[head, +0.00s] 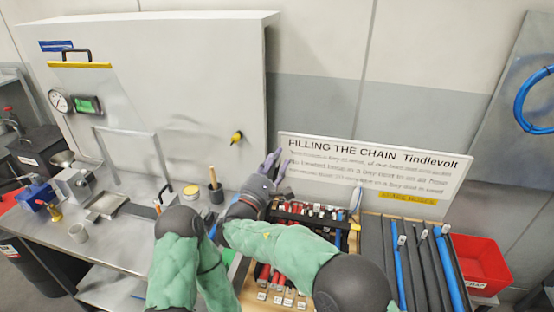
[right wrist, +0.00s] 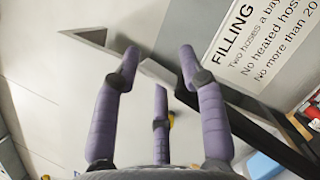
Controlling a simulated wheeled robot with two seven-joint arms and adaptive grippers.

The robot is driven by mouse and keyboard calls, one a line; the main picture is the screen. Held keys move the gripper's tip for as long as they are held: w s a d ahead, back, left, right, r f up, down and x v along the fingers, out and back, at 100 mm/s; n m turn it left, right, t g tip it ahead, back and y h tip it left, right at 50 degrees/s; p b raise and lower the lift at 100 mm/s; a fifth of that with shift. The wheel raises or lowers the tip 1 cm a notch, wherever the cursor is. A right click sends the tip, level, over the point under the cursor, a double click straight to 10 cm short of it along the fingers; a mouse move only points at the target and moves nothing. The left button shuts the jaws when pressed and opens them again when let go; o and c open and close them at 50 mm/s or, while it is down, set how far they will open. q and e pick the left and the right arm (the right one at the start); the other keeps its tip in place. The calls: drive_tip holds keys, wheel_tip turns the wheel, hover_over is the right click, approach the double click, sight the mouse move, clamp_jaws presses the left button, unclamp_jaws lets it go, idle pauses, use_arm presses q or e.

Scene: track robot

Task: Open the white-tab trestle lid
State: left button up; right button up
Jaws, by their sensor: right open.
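My right gripper (head: 272,165) has purple fingers spread open and empty, above the back of a dark rack (head: 318,224) with red and black pieces. In the right wrist view its fingers (right wrist: 160,85) are apart, with a dark slanting bar (right wrist: 255,125) beyond them; I cannot tell if they touch it. Small white tags (head: 288,302) show at the rack's front, partly behind my right arm. I cannot make out for sure which part is the white-tab lid. My left arm shows at the lower left, but its gripper does not.
A white sign (head: 375,168) stands behind the rack. To the right are blue and black hoses (head: 420,262) with white tags and a red bin (head: 482,262). A large white cabinet (head: 190,90) stands behind.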

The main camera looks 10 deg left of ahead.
drive_tip(key=shift+a+f, duration=0.1)
drive_tip(key=shift+f, duration=0.1)
wheel_tip(320, 180, up, 10)
idle(0.5)
